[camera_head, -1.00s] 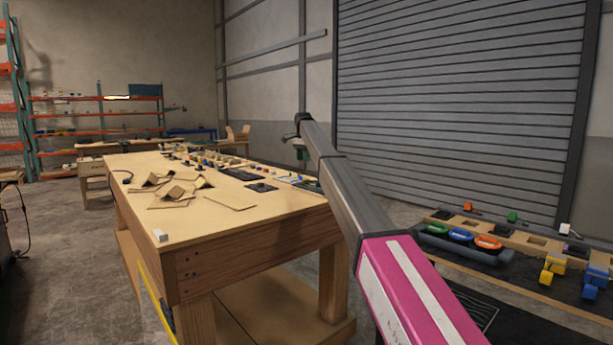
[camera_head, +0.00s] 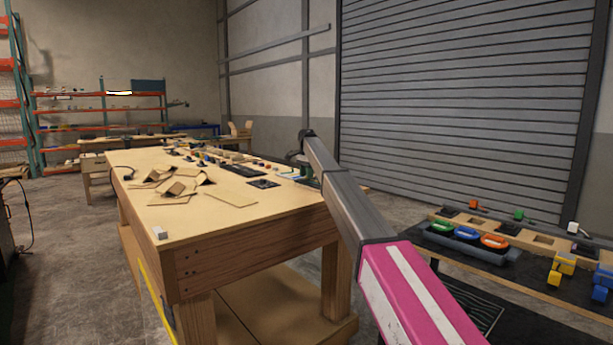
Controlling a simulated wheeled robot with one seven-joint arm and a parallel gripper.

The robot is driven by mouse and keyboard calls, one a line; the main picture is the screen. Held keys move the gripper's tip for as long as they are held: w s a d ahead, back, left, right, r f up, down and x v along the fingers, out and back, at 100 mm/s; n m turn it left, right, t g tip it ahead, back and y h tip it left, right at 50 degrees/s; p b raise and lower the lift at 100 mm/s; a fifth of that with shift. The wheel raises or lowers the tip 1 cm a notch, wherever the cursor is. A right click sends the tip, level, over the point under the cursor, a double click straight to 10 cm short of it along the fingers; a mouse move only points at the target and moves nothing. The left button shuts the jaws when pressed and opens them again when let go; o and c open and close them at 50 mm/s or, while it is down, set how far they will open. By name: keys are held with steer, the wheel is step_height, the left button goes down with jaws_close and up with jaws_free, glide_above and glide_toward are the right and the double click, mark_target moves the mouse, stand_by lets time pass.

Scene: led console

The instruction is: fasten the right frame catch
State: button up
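My arm reaches from the lower right toward the far right side of the wooden workbench (camera_head: 215,212). The end of my arm, with my gripper (camera_head: 297,158), is small and dark near the bench's far right edge. Its fingers cannot be made out, and whether it is open or shut does not show. The right frame catch cannot be picked out in this view. Small dark panels and coloured parts lie along the back of the bench, partly behind my arm.
Folded cardboard pieces (camera_head: 178,185) and a small white block (camera_head: 160,232) lie on the bench. At right, a low table holds a grey tray (camera_head: 467,245) of green, blue and orange rings, and yellow pieces (camera_head: 561,267). Concrete floor (camera_head: 80,270) is clear at left.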

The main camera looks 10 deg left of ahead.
steer(key=shift+f, duration=0.35)
steer(key=shift+c, duration=0.3)
jaws_close()
